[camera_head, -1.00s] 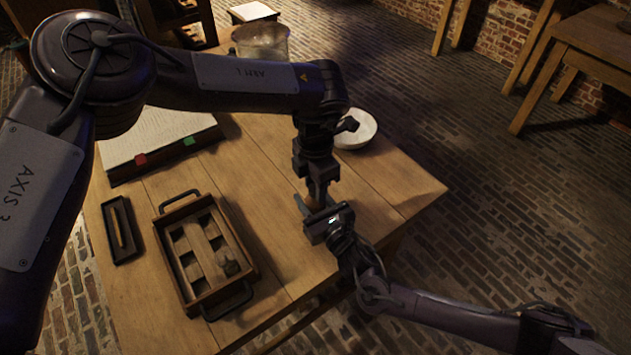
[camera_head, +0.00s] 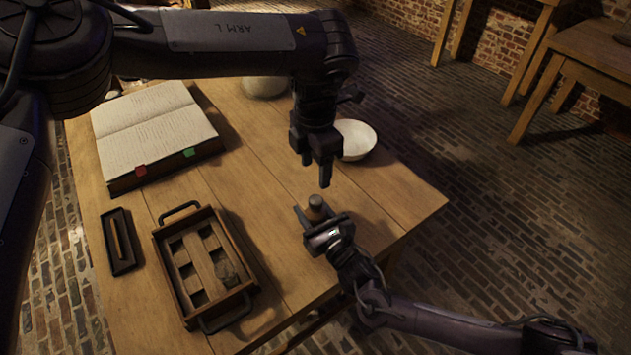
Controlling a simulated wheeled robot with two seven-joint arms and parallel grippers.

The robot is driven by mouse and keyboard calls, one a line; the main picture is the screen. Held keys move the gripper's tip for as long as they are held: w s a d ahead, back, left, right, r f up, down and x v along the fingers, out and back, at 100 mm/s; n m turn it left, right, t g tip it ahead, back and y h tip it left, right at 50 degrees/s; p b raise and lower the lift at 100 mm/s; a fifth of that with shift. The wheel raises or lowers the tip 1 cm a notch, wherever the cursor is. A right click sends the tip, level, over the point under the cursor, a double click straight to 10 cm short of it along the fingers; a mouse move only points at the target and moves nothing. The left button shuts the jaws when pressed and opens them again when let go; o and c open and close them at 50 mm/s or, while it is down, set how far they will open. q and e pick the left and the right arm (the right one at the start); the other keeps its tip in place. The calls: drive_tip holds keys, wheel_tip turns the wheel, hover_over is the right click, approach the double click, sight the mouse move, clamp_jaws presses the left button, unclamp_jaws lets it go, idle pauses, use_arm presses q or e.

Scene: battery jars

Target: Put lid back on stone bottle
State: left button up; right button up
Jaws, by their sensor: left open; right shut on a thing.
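The stone bottle (camera_head: 315,212), small and brown, stands near the table's right front edge, between the fingers of my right gripper (camera_head: 317,217). My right gripper is shut on it from the front right. A grey lid (camera_head: 316,200) sits on top of the bottle; I cannot tell how tightly it is seated. My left gripper (camera_head: 317,172) is open and empty, pointing down just above the lid and apart from it. The lower part of the bottle is hidden by my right gripper.
On the wooden table (camera_head: 265,190) are a handled wooden tray (camera_head: 249,288) with compartments, a small dark tray (camera_head: 128,257) with a thin stick, an open book (camera_head: 150,130), a white bowl (camera_head: 357,139) and a partly hidden pale round vessel (camera_head: 265,87). The table's right corner is clear.

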use_arm(q)
wheel_tip(320, 180, up, 2)
drive_tip(key=shift+r, duration=0.2)
use_arm(e)
drive_tip(key=o, duration=1.5)
drive_tip(key=shift+c, duration=0.2)
drive_tip(key=v, duration=0.7)
drive_tip(key=shift+s+d, duration=0.25)
drive_tip(key=shift+s, duration=0.05)
